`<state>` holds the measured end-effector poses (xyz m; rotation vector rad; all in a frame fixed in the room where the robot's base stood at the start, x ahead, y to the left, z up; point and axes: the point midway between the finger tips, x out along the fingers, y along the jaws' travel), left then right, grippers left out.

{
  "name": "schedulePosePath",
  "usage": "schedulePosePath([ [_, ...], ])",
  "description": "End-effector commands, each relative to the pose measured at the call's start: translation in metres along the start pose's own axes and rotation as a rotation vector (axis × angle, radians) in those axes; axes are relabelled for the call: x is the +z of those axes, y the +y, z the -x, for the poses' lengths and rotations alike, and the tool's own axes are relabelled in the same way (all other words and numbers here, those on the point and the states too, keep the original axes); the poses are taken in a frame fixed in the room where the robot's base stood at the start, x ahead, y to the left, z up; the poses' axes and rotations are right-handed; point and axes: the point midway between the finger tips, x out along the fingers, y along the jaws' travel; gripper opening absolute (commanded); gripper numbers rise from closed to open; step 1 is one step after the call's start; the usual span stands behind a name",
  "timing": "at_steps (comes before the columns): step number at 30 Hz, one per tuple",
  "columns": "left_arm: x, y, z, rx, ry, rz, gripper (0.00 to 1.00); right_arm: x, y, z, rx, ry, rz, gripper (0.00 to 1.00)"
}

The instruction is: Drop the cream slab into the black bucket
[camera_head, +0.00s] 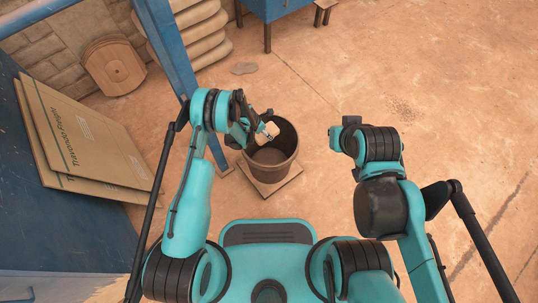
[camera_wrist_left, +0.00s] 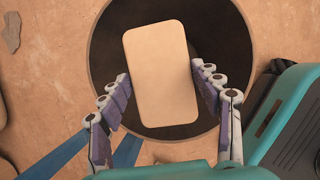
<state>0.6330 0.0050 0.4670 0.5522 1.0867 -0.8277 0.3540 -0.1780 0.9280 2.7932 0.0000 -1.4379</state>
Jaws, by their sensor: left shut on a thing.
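The cream slab (camera_wrist_left: 161,75) is a pale rounded rectangle, held between the two fingers of my left gripper (camera_wrist_left: 162,88). In the head view the slab (camera_head: 267,132) shows at the tip of my left gripper (camera_head: 262,128), over the bucket's opening. The bucket (camera_head: 272,165) is dark, round and open-topped, and stands upright on a square base. In the left wrist view the bucket's rim (camera_wrist_left: 242,62) rings the slab, with the dark inside below it. My right gripper (camera_head: 338,136) is to the right of the bucket, apart from it; its fingers are too unclear to read.
A blue post (camera_head: 172,62) stands left of the bucket, close to my left arm. Flat cardboard boxes (camera_head: 95,145) lean at the left. Stacked pale sacks (camera_head: 200,30) and a blue table (camera_head: 270,8) are at the back. The floor at the right is clear.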

Motion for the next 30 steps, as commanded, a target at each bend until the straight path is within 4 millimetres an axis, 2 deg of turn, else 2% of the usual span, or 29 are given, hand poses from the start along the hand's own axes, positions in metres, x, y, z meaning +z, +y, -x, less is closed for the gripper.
schedulePosePath([
  [5, 0.0, 0.0, 0.001, 0.0, -0.001, 0.0, 0.14, 0.0, 0.0, 0.0, 0.0, 0.0, 0.0, 0.0],
  [6, 0.0, 0.0, 0.001, 0.0, -0.001, 0.0, 0.67, 0.0, 0.0, 0.001, 0.0, 0.0, 0.0, 0.0],
  [9, 0.0, 0.0, 0.001, 0.0, -0.001, 0.0, 0.88, 0.0, 0.0, 0.0, 0.0, 0.0, 0.0, 0.0],
  [20, 0.0, 0.0, 0.003, 0.0, 0.0, 0.0, 0.88, 0.0, 0.0, 0.0, 0.0, 0.0, 0.0, 0.0],
  [23, 0.0, 0.0, 0.014, 0.0, 0.0, 0.0, 0.88, 0.0, 0.0, 0.0, 0.0, 0.0, 0.0, 0.0],
  [30, 0.0, 0.0, 0.064, 0.0, 0.001, 0.001, 0.88, 0.0, 0.0, 0.0, 0.0, 0.0, 0.0, 0.0],
])
